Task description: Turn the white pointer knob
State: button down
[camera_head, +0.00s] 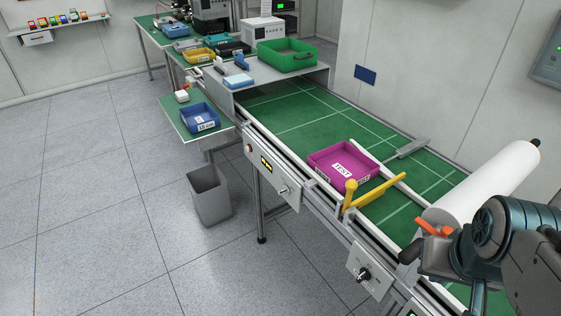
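A small pale pointer knob (284,190) is on the grey control panel (262,168) on the near side of the conveyor bench, right of a small amber display. A second, black knob (364,273) is on a light plate lower right along the same side. The exact pointer direction of the pale knob is too small to tell. My gripper (434,229), with orange parts at its end, is at the right, above the bench and well apart from both knobs. I cannot tell whether its fingers are open or shut.
A yellow gate bar (379,191) and post stand on the conveyor's near edge beside a magenta tray (357,163). A white roll (483,188) lies by my arm. A grey bin (210,196) stands on the floor below the panel. The floor in front is clear.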

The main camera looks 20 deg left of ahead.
aim_at(286, 191)
jog(key=u, duration=0.45)
jog(key=k, duration=0.55)
jog(key=u, duration=1.2)
jog(key=i, duration=0.75)
jog(key=z, duration=0.4)
jog(key=i, duration=0.8)
jog(key=z, duration=0.7)
